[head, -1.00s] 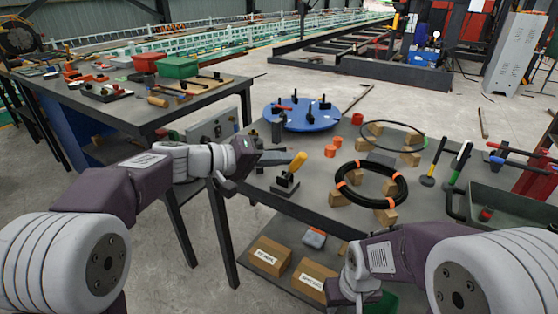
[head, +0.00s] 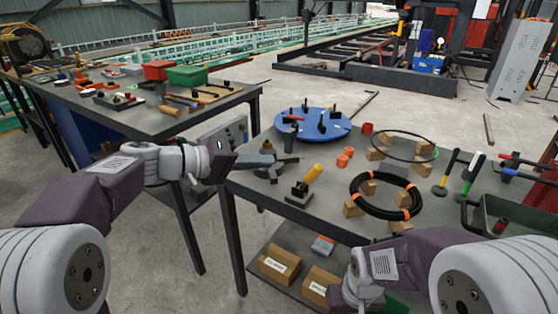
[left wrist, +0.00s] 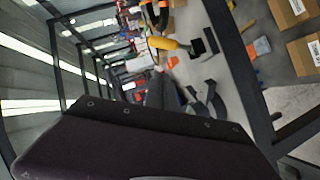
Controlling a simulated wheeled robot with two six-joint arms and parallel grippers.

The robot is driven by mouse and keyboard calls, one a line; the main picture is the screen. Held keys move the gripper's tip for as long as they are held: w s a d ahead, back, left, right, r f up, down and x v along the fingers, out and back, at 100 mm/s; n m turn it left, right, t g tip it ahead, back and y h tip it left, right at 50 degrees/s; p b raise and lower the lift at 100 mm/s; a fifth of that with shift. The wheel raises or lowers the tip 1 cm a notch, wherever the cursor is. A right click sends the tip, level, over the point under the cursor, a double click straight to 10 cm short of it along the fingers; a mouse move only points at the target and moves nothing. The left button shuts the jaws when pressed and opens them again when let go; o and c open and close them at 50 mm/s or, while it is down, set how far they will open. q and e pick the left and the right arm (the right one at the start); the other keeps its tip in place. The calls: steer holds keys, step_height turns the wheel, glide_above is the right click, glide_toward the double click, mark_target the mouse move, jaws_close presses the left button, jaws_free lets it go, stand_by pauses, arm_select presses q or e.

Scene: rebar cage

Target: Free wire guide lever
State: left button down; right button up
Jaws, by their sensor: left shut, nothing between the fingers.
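The lever (head: 313,174) has an orange-yellow handle tilted up to the right and stands on a black base (head: 299,192) near the left front edge of the workbench. The handle also shows in the left wrist view (left wrist: 168,44), beyond my fingers. My left gripper (head: 272,160) is shut and empty. In the head view it appears just up and left of the lever, apart from it, beside a dark grey piece with spread arms (head: 286,168). My right arm comes in at the lower right, but its gripper is not visible.
The workbench (head: 330,210) also holds a blue round plate (head: 312,126), a black coil with orange bands (head: 357,207) on wooden blocks, and orange cups (head: 345,156). Boxes (head: 279,264) sit on the lower shelf. A second table (head: 140,118) stands at the left, across a gap.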

arm_select(q)
steer(key=v, duration=0.4)
steer(key=shift+w+a, duration=0.1)
